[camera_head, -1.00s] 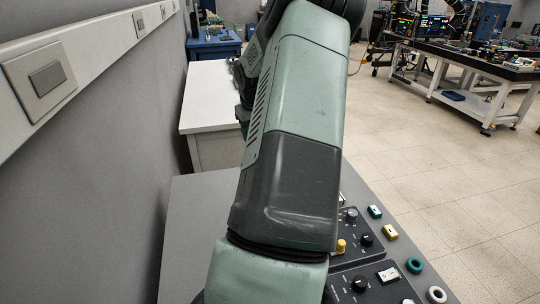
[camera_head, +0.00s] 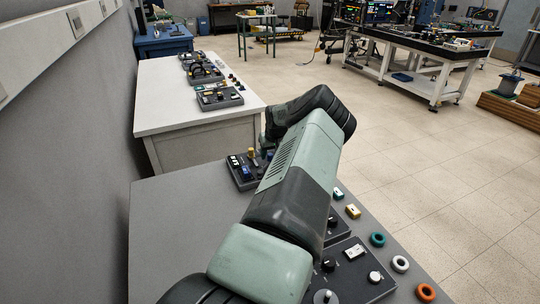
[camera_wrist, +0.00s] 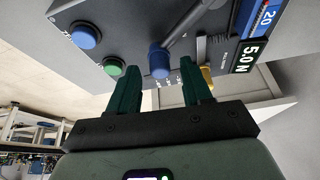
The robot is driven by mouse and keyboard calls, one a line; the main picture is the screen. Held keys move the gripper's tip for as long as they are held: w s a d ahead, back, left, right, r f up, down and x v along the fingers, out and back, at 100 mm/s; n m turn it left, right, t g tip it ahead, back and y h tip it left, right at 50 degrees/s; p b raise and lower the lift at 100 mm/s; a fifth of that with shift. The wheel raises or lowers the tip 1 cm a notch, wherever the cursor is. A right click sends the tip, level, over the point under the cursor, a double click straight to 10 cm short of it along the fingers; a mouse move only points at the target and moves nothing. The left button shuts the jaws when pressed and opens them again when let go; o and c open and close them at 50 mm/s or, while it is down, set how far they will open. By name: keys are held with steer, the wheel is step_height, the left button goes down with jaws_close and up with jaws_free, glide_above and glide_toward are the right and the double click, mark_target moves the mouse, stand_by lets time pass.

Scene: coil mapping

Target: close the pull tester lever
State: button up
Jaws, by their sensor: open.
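In the wrist view, a grey panel (camera_wrist: 110,20) carries a lever (camera_wrist: 187,26) that ends in a blue knob (camera_wrist: 158,61). A green button (camera_wrist: 114,66) and a blue button (camera_wrist: 86,34) lie left of it, and a readout of "5.0 N" (camera_wrist: 257,50) lies right. My gripper (camera_wrist: 160,74) is open, its two green fingers on either side of the blue knob in the picture. Whether they touch it I cannot tell.
A gold part (camera_wrist: 207,76) is near the right finger. In the head view, the grey bench (camera_head: 175,220) is bare on the left. Control panels (camera_head: 345,265) and coloured rings (camera_head: 400,263) lie along its right side. A white table (camera_head: 165,95) with similar units stands beyond.

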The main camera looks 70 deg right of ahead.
steer(key=shift+x, duration=0.9)
jaws_close()
